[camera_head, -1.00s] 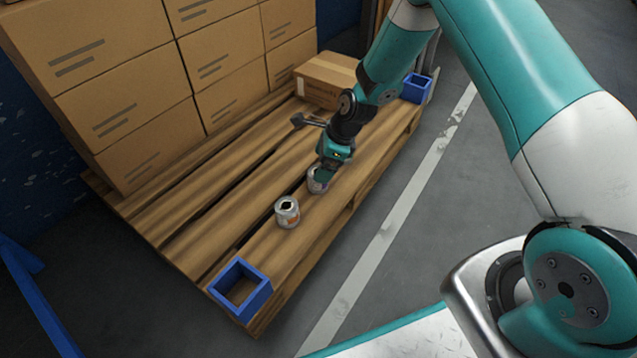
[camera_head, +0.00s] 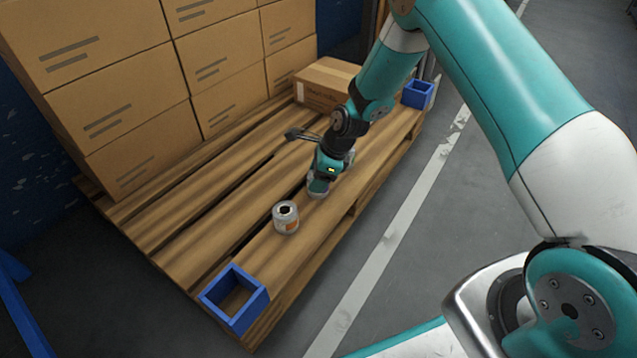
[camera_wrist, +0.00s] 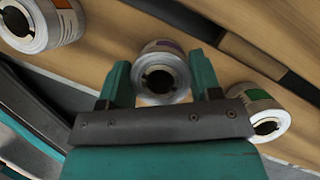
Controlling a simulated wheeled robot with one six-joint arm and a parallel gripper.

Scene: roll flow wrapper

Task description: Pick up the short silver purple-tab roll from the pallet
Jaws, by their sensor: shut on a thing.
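The short silver roll (camera_wrist: 162,75) stands on the wooden pallet (camera_head: 180,218), with a hint of purple at its top edge in the wrist view. My gripper (camera_wrist: 160,84) has one teal finger on each side of it and is shut on it. In the head view my gripper (camera_head: 318,186) points down at the pallet's front plank and hides most of this roll. I cannot tell any gap between roll and planks.
A silver roll with an orange label (camera_head: 286,217) stands close by on the pallet. The wrist view shows a green-tab roll (camera_wrist: 264,112) at right. Blue square corner posts (camera_head: 235,297), stacked cartons (camera_head: 120,70) and a low carton (camera_head: 325,82) stand on the pallet.

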